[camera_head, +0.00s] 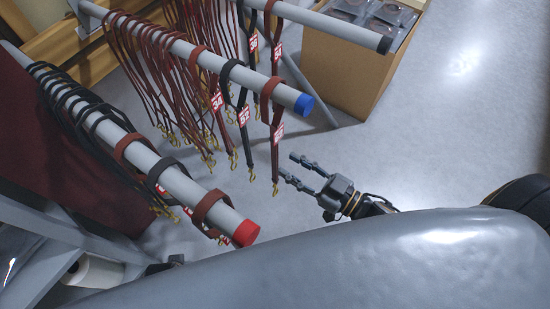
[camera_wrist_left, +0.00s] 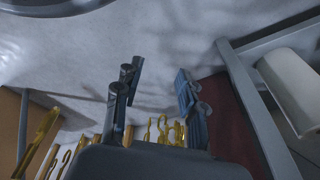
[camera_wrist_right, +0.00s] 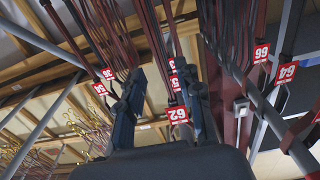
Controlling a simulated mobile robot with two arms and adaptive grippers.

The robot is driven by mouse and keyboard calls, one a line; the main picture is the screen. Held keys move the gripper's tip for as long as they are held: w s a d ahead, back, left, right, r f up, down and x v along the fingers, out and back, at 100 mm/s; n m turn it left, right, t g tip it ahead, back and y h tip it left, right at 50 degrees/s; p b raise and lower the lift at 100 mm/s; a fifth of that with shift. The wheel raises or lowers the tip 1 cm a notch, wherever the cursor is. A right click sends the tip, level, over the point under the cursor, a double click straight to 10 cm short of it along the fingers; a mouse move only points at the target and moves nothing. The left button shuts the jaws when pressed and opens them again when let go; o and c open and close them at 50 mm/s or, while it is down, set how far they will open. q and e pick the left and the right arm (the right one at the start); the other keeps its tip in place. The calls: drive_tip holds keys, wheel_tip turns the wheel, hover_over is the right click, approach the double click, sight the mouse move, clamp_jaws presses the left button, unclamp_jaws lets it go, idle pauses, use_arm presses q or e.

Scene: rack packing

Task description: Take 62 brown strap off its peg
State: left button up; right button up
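In the right wrist view the red tag reading 62 (camera_wrist_right: 178,115) shows between the fingers of my right gripper (camera_wrist_right: 164,82), on a brown strap. In the head view a brown strap (camera_head: 266,103) hangs outermost on the blue-capped peg (camera_head: 283,94); its red tag is too small to read surely. My right gripper (camera_head: 287,165) is open there, just right of this strap's lower end, with nothing visibly gripped. My left gripper (camera_wrist_left: 157,72) is open and empty in its wrist view.
The red-capped peg (camera_head: 175,180) holds black and brown straps at the left front. A black-capped peg (camera_head: 340,27) stands behind. A cardboard box (camera_head: 345,75) is at the back. Other tags, 66 (camera_wrist_right: 261,53) and 64 (camera_wrist_right: 286,72), hang right in the right wrist view.

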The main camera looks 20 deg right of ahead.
sight(275, 157)
drive_tip(key=x, duration=0.5)
drive_tip(key=shift+w+a, duration=0.2)
drive_tip(key=shift+r, duration=0.1)
drive_tip(key=shift+c, duration=0.4)
use_arm(q)
drive_tip(key=shift+w+r, duration=0.15)
drive_tip(key=shift+r, duration=0.55)
use_arm(e)
clamp_jaws()
